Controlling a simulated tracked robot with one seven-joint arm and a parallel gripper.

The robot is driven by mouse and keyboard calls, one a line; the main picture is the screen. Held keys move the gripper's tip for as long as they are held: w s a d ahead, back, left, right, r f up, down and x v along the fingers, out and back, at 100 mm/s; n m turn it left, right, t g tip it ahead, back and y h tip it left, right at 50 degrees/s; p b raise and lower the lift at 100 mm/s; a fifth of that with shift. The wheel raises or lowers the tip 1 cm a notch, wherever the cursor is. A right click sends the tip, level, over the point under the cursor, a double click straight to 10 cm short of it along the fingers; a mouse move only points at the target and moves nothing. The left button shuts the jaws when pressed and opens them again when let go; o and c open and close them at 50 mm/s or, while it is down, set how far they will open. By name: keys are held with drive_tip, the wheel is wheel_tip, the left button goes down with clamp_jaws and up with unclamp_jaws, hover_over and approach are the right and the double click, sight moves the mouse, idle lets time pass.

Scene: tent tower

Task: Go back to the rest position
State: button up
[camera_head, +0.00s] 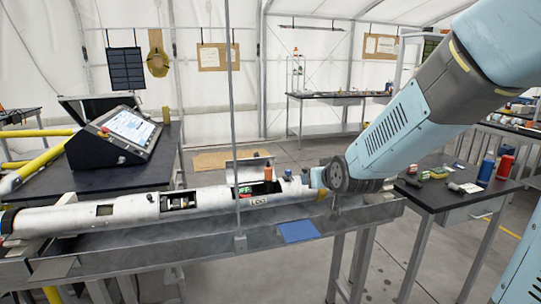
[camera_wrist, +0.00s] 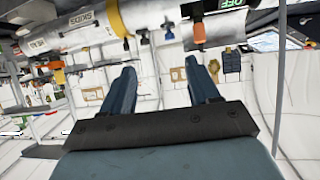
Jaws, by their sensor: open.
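My gripper (camera_wrist: 160,65) is open, with two blue fingers apart and nothing between them in the wrist view. In the head view my arm reaches in from the upper right, and its end (camera_head: 318,178) is by the right end of the long white tube (camera_head: 130,211). The fingers are not clear there, so I cannot tell whether they touch it. The tube lies along a grey metal bench (camera_head: 180,236) and has open cutouts. It also crosses the top of the wrist view (camera_wrist: 75,30), beyond the fingertips.
An orange-capped part (camera_head: 268,173) stands at the tube. A thin upright post (camera_head: 233,110) rises in front of it. A console (camera_head: 122,132) stands on the left table. A dark table (camera_head: 440,198) with bottles and small parts is at right.

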drive_tip(key=s+d+r+g, duration=0.2)
drive_tip(key=s+d, duration=0.1)
drive_tip(key=s, duration=0.5)
drive_tip(key=s+d+r+m+g+h, duration=0.1)
drive_tip(key=s+d, duration=0.3)
drive_tip(key=s, duration=0.4)
drive_tip(key=s+d+r+m+g+h, duration=0.1)
drive_tip(key=s+d+r+g, duration=0.2)
drive_tip(key=s, duration=0.6)
drive_tip(key=shift+d+r+g, duration=0.15)
drive_tip(key=shift+d+g, duration=0.15)
